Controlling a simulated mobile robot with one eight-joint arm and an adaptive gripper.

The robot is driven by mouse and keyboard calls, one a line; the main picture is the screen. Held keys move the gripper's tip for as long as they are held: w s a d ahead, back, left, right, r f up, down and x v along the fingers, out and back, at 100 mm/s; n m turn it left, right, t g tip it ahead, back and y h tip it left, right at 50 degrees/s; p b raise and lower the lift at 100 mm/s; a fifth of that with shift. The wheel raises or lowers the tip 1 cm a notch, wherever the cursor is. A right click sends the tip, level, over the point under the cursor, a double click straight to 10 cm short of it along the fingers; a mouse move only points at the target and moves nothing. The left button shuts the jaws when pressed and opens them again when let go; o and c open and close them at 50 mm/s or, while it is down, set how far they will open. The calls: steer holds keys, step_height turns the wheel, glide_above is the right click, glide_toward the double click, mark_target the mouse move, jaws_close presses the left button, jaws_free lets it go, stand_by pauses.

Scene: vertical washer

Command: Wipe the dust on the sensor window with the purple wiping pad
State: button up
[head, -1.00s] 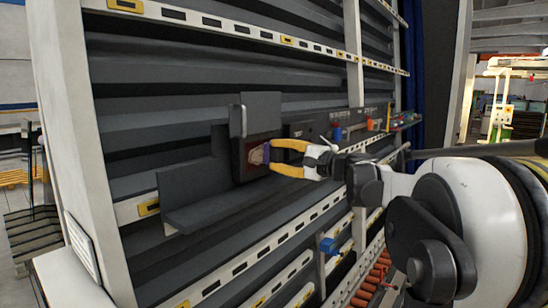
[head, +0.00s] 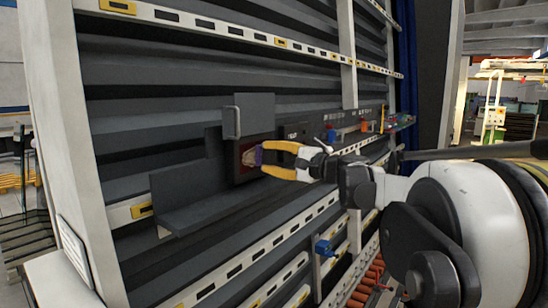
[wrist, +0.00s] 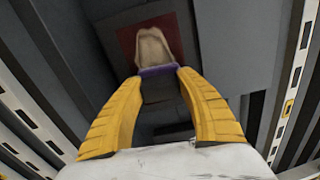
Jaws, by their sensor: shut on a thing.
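The sensor window (head: 241,164) is a dark red square on a grey upright panel; it also shows in the wrist view (wrist: 127,42). A tan dust patch (wrist: 153,46) covers its middle, and shows small in the head view (head: 249,158). My gripper (head: 264,158) is shut on the purple wiping pad (head: 259,157), with a yellow finger on either side. In the wrist view the pad (wrist: 158,71) is a thin purple strip between the fingertips, at the lower edge of the dust. I cannot tell whether it touches the window.
A grey panel with a handle (head: 237,122) stands just above the window. A grey ledge (head: 195,205) juts out below and left of it. A shelf with small coloured items (head: 365,126) lies to the right. A blue clamp-like part (head: 324,247) sits lower down.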

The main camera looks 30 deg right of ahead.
mark_target(241, 159)
steer(key=shift+s+a, duration=0.3)
steer(key=shift+a, duration=0.45)
steer(key=shift+s+a, duration=0.25)
steer(key=shift+a, duration=0.55)
steer(key=shift+s+a, duration=0.3)
steer(key=shift+a, duration=0.45)
steer(key=shift+s+a, duration=0.2)
steer(key=shift+a, duration=0.4)
steer(key=shift+s+a, duration=0.2)
steer(key=shift+a, duration=0.35)
steer(key=shift+w+d, duration=0.65)
steer(key=shift+d, duration=1.1)
steer(key=shift+w+d, duration=0.6)
steer(key=shift+d, duration=1.15)
steer(key=shift+w+d, duration=0.65)
steer(key=shift+d, duration=1.1)
steer(key=shift+s+a+r+b, duration=0.1)
steer(key=shift+s+a, duration=0.55)
steer(key=shift+a, duration=1.1)
steer(key=shift+s+a+f+b, duration=0.1)
steer(key=shift+s+a, duration=0.5)
steer(key=shift+a, duration=1.15)
steer(key=shift+s+a+r+b, duration=0.1)
steer(key=shift+s+a, duration=0.55)
steer(key=shift+a, duration=1.1)
steer(key=shift+d, duration=0.1)
steer(key=shift+s+d, duration=0.2)
steer(key=shift+s, duration=0.15)
steer(key=shift+v, duration=2.6)
